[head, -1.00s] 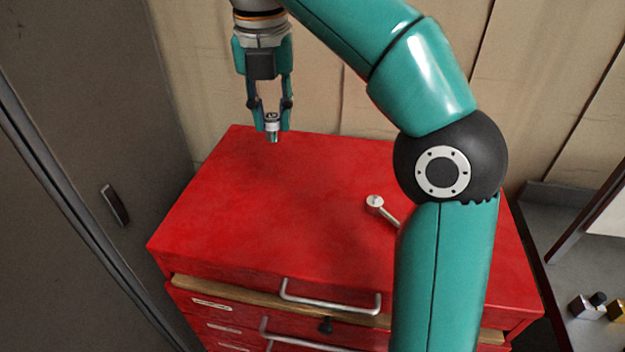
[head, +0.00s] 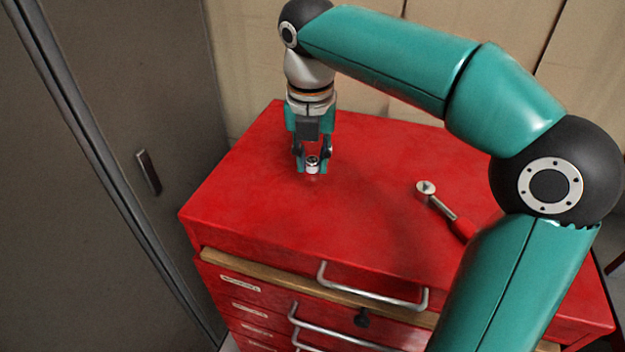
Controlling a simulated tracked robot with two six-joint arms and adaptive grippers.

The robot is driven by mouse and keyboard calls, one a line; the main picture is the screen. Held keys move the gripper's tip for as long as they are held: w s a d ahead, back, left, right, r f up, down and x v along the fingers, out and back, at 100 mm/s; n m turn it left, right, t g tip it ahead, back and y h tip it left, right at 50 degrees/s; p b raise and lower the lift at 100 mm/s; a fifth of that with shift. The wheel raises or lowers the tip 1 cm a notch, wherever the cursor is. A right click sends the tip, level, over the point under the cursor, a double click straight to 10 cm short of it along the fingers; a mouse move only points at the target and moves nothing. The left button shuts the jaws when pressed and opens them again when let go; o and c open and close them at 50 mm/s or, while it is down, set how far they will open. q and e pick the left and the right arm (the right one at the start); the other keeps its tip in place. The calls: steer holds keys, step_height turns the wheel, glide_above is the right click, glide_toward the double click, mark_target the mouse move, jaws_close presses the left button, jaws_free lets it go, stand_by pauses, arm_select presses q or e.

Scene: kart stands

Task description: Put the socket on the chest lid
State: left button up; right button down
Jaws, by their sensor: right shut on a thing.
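The socket (head: 312,165) is a small silvery cylinder with a dark opening on top. It is upright between the fingertips of my right gripper (head: 312,168), which is shut on it. The gripper points down over the back left part of the red chest lid (head: 290,215). The socket is at or just above the lid's surface; I cannot tell whether it touches. My left gripper is not in view.
A ratchet (head: 437,205) with a red handle lies on the lid to the right, partly hidden by my right arm. The chest's drawers with metal handles (head: 370,290) face front. A grey cabinet (head: 110,150) stands on the left. The lid's middle is clear.

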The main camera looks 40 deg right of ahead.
mark_target(312, 178)
steer(key=shift+f+b, duration=0.3)
steer(key=shift+f, duration=1.75)
steer(key=shift+f, duration=0.15)
steer(key=c, duration=0.9)
jaws_free()
steer(key=shift+c, duration=0.2)
step_height(312, 178, up, 12)
steer(key=s+a+p, duration=0.1)
steer(key=p, duration=0.1)
